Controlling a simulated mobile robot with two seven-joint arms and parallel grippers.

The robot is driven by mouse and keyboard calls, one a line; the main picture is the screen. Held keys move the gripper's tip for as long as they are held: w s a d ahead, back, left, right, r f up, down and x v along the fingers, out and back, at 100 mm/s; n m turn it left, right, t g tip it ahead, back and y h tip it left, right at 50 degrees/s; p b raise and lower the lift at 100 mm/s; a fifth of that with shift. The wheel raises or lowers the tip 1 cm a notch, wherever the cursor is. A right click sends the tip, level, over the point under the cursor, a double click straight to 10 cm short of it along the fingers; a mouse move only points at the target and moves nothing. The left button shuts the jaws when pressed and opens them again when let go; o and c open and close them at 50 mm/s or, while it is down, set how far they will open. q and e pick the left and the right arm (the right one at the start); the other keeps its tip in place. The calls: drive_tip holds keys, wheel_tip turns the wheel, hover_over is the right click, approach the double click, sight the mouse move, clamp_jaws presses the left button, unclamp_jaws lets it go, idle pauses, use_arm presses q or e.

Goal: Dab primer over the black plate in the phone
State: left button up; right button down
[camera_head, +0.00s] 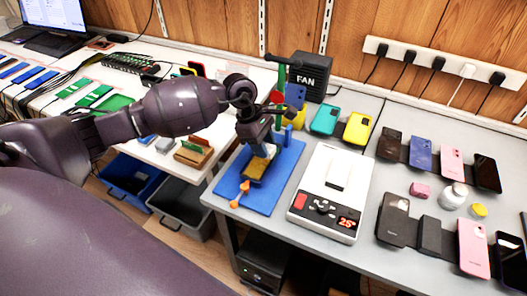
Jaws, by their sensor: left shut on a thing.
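My left gripper (264,140) is above the blue mat (268,200), over the phone (257,170). It is shut on a small pale thing (265,150), too small to identify for sure. The phone lies in a tan and dark holder on the mat. The gripper and the pale thing hide its upper part, so I cannot make out the black plate or whether the pale thing touches it. A white bottle (453,196) stands on the grey table at the right, with a yellow cap (479,210) beside it. My right gripper is out of view.
A white heating device (331,195) with a red display stands right of the mat. A black fan box (311,75) and a green stand (282,85) are behind. Grey and blue bins sit below the left table.

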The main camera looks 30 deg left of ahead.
use_arm(q)
wheel_tip(320, 180, up, 2)
drive_tip(key=shift+r+p, duration=0.15)
drive_tip(key=shift+p, duration=0.15)
drive_tip(key=shift+r, duration=0.1)
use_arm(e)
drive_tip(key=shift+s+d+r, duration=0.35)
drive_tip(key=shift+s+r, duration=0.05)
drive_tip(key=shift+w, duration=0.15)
